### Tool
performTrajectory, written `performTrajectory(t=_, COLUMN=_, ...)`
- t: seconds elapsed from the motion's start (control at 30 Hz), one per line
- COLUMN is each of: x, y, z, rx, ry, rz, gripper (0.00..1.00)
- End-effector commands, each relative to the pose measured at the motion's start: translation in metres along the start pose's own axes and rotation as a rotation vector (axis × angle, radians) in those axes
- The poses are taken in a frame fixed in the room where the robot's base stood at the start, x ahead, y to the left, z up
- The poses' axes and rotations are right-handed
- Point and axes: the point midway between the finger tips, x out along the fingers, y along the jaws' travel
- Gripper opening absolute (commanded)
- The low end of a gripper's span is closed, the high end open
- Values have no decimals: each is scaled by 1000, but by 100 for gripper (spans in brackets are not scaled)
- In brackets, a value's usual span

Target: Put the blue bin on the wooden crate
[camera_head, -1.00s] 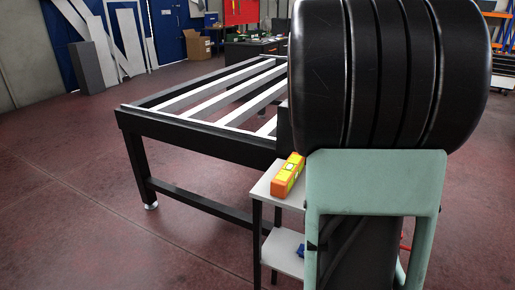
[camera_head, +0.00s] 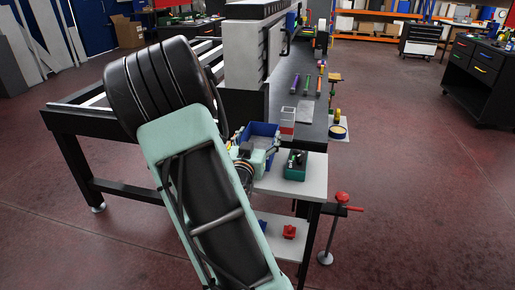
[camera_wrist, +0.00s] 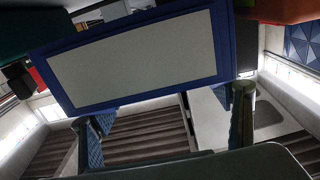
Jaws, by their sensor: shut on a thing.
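The blue bin (camera_head: 262,129) is at the near end of the dark bench in the head view, just beyond my gripper (camera_head: 268,152). In the wrist view, the blue-edged bin (camera_wrist: 227,40) with a pale face fills the upper middle. The two fingers of my gripper (camera_wrist: 166,115) reach up to its lower edge, and I take it as shut on the bin. The exact contact is partly hidden. Whether the bin touches the surface below cannot be told. I cannot make out a wooden crate in either view.
A green box with small items (camera_head: 296,165) and a grey-and-red box (camera_head: 287,122) stand close to the bin. A pale shelf (camera_head: 310,182) lies below. A red-topped stand (camera_head: 340,198) is at the right. Open floor (camera_head: 425,190) spreads further right.

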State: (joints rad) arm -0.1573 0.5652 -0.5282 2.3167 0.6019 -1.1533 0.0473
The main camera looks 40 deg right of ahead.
Motion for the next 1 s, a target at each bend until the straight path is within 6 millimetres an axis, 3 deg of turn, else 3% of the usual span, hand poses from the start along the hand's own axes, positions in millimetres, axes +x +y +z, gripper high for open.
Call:
performTrajectory(t=0.23, x=2, y=-4, z=35, rx=-1, ry=1, rz=0, gripper=26)
performTrajectory(t=0.67, x=1, y=-4, z=39, rx=1, ry=1, rz=-1, gripper=26)
performTrajectory(t=0.7, x=1, y=-4, z=40, rx=0, ry=0, rz=-1, gripper=73)
performTrajectory(t=0.87, x=1, y=-4, z=39, rx=0, ry=0, rz=-1, gripper=89)
performTrajectory(t=1.0, x=1, y=-4, z=39, rx=0, ry=0, rz=-1, gripper=89)
